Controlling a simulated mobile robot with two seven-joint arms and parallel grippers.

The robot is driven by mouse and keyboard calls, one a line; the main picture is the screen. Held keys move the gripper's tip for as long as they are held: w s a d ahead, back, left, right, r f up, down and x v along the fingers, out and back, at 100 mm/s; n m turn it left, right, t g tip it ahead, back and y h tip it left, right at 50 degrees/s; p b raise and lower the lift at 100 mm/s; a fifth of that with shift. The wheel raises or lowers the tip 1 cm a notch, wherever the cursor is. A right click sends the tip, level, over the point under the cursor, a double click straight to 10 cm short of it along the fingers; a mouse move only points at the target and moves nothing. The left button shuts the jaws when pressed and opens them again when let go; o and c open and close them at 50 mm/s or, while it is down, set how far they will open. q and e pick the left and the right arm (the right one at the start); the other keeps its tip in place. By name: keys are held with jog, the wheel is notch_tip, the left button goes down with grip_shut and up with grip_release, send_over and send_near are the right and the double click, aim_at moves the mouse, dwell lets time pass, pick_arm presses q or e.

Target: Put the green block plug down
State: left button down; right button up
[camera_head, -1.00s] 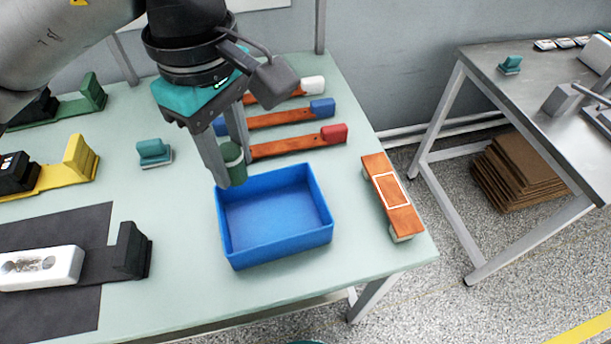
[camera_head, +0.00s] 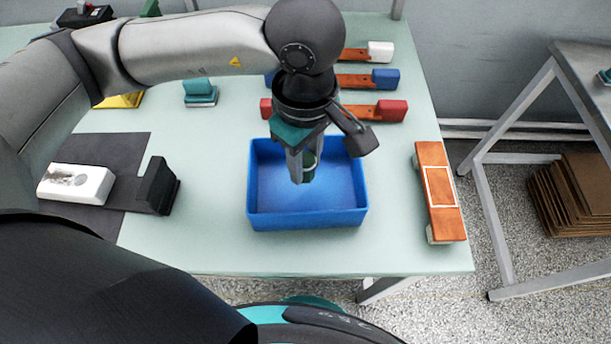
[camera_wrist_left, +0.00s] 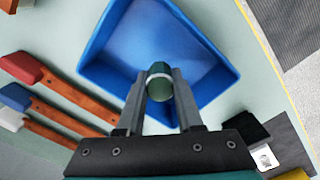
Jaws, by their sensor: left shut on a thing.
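The green block plug (camera_head: 310,168) is a dark green cylinder with a pale band, held in my left gripper (camera_head: 303,174). In the left wrist view the plug (camera_wrist_left: 159,86) sits between the two fingers, its round end facing the camera. My left gripper is shut on it and hangs over the blue tray (camera_head: 306,218), near its back half in the head view. The tray's visible floor is empty. Whether the plug touches the tray floor is hard to tell. My right gripper is not in view.
Wooden pieces with red (camera_head: 391,110), blue (camera_head: 385,79) and white (camera_head: 380,51) ends lie behind the tray. An orange board (camera_head: 440,192) lies to its right. A black block (camera_head: 158,187) and white block (camera_head: 76,183) are left. The table is clear in front of the tray.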

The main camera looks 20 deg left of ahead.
aim_at(305, 177)
pick_arm(q)
notch_tip(305, 177, down, 4)
jog(key=shift+f+b, duration=0.1)
jog(key=shift+b, duration=0.3)
jog(key=shift+f, duration=0.25)
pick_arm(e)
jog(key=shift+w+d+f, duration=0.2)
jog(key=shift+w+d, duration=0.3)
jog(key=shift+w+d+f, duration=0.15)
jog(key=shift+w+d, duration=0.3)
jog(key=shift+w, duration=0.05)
pick_arm(q)
jog(key=shift+f, duration=0.15)
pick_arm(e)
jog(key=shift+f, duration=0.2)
pick_arm(q)
jog(key=c, duration=0.6)
grip_release()
jog(key=shift+o, duration=0.2)
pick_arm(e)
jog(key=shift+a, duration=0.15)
